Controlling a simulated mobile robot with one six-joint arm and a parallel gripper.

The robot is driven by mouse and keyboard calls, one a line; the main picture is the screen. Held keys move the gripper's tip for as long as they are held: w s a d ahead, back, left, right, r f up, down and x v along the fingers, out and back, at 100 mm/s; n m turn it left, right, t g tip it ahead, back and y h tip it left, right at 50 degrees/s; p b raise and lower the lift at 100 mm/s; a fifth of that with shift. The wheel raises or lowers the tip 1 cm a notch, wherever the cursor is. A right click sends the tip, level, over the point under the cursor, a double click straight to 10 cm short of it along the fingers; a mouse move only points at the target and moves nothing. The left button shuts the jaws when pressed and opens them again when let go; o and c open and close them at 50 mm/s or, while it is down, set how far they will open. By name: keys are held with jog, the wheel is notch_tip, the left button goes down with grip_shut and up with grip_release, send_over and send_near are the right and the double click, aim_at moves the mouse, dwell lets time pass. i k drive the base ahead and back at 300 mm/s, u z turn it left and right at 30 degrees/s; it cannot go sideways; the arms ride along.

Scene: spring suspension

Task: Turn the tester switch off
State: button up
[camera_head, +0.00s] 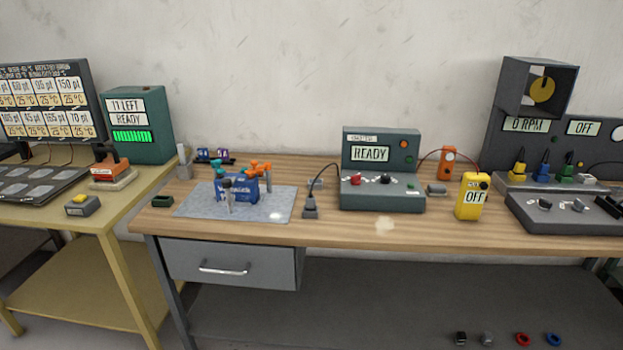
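A grey instrument box (383,193) stands at the middle of the wooden bench. Its upright panel has a small label too blurred to read surely, a display reading READY (370,153), an orange lamp and a green lamp. Its sloped front carries a red part (355,181) and a dark knob or switch (385,179); its position is too small to tell. I cannot tell which of these is the tester. My gripper is not in view.
A grey mat (190,205) holds a blue block with orange and teal parts. A cabled plug-like part (310,206) stands beside it. A grey console with several colored plugs (543,171) is at the right. The bench's front strip (340,235) is mostly clear.

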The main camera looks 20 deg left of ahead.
aim_at(356, 180)
jog(key=u, duration=0.65)
jog(key=k, duration=1)
jog(key=z, duration=0.05)
jog(key=i, duration=0.9)
jog(key=u, duration=0.05)
